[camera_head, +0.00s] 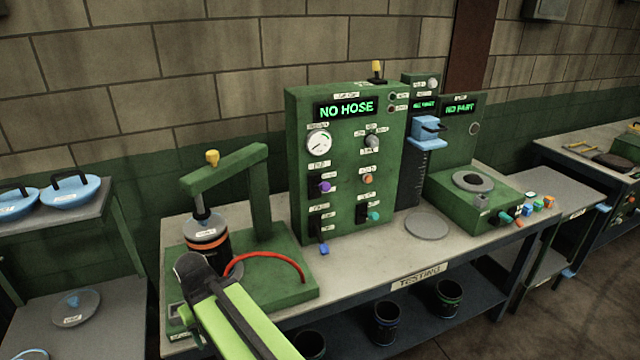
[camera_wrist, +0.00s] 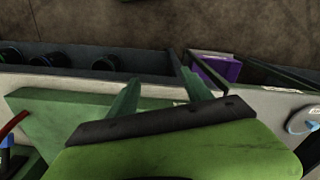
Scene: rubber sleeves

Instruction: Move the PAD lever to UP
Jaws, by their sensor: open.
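The green panel (camera_head: 300,215) at the bench middle reads NO HOSE and carries a gauge and several small levers. These include a purple-tipped one (camera_head: 324,187), an orange one (camera_head: 368,179), a teal one (camera_head: 374,216) and a blue one (camera_head: 323,249) at the bottom. Their labels are too small to read, so I cannot tell which is PAD. My gripper (camera_wrist: 161,93) is open and empty in the wrist view, its two green fingers apart over the bench's front edge. In the head view its fingertips are not clear; my arm's end is at the left fixture, apart from the panel.
A green press fixture (camera_head: 283,240) with a dark cylinder (camera_head: 209,240) and red hose (camera_head: 268,256) stands left. A NO PART station (camera_head: 458,140) stands right, beside a blue clamp (camera_head: 428,130). Black bins (camera_head: 386,325) stand below.

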